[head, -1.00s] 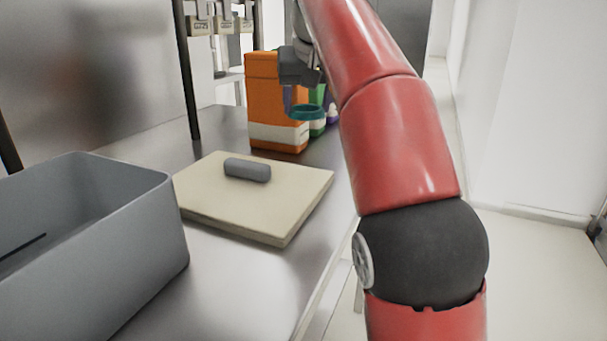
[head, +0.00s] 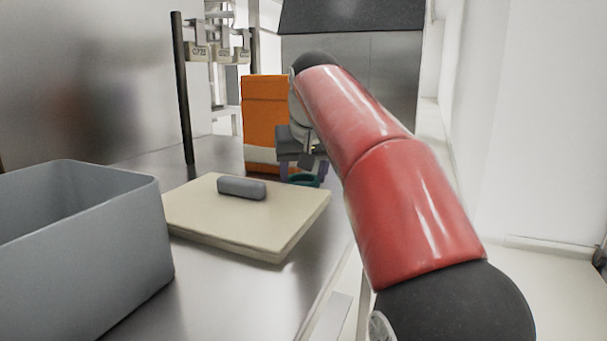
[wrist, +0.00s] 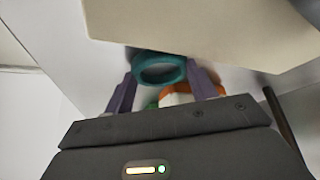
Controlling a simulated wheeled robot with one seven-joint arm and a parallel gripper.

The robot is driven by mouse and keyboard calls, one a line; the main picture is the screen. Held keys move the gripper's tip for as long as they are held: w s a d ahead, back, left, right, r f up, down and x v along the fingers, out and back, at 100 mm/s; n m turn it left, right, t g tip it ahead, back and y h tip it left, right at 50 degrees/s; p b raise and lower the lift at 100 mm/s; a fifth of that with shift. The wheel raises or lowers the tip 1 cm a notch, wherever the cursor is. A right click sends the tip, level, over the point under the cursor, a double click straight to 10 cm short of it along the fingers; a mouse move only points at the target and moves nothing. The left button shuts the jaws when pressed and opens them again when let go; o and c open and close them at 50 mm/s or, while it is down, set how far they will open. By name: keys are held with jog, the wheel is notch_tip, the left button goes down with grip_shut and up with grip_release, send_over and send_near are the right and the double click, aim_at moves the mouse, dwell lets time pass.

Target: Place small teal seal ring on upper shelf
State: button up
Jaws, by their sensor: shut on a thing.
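The small teal seal ring (wrist: 160,69) is between the two purple fingers of my gripper (wrist: 163,88) in the wrist view. My gripper is shut on it and holds it off the counter. In the head view my gripper (head: 303,172) is in front of the orange box, with part of the ring (head: 303,181) showing below it. The ring is right of the cream board. No upper shelf can be made out for certain; a rack stands at the back left.
A cream board (head: 240,230) with a grey rounded block (head: 241,188) lies on the metal counter (head: 230,285). A grey bin (head: 90,265) stands at the left. The orange box (head: 265,110) stands behind my gripper.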

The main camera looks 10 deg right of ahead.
jog(key=o, duration=0.7)
